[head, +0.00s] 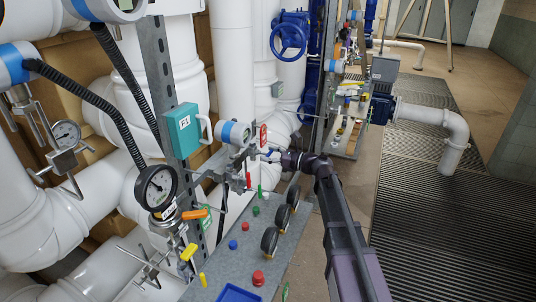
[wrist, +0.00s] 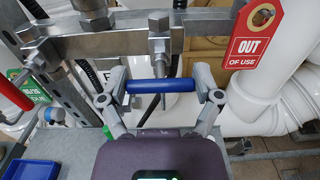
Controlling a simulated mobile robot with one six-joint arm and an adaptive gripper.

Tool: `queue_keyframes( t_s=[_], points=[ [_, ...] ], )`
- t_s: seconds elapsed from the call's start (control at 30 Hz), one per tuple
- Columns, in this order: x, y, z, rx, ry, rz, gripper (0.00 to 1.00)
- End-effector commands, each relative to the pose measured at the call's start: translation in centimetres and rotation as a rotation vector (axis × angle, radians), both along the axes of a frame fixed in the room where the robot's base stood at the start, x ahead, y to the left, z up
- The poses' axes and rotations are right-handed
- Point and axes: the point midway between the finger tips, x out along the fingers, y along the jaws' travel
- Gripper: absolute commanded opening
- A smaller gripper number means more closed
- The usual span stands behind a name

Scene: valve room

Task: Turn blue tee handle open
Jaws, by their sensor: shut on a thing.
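The blue tee handle (wrist: 160,86) is a short horizontal bar in the middle of the wrist view, below a metal valve fitting (wrist: 161,52). My gripper (wrist: 160,88) is shut on the handle, with one finger at its left end and the other at its right end. In the head view my gripper (head: 274,155) reaches the pipework just above the panel from the right, and the handle is too small to make out clearly there.
A red "OUT OF USE" tag (wrist: 256,32) hangs close to the right of my gripper. A red handle (wrist: 13,92) stands at the left.

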Motion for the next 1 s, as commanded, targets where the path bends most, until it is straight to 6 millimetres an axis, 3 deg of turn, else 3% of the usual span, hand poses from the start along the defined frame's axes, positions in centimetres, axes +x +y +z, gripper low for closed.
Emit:
queue_keyframes(
  t_s=[0.37,1.0],
  points=[
    [0.04,-0.11,-0.03,-0.045,-0.121,-0.002,0.34],
    [-0.17,-0.15,-0.18,-0.237,-0.649,-0.004,0.34]
  ],
)
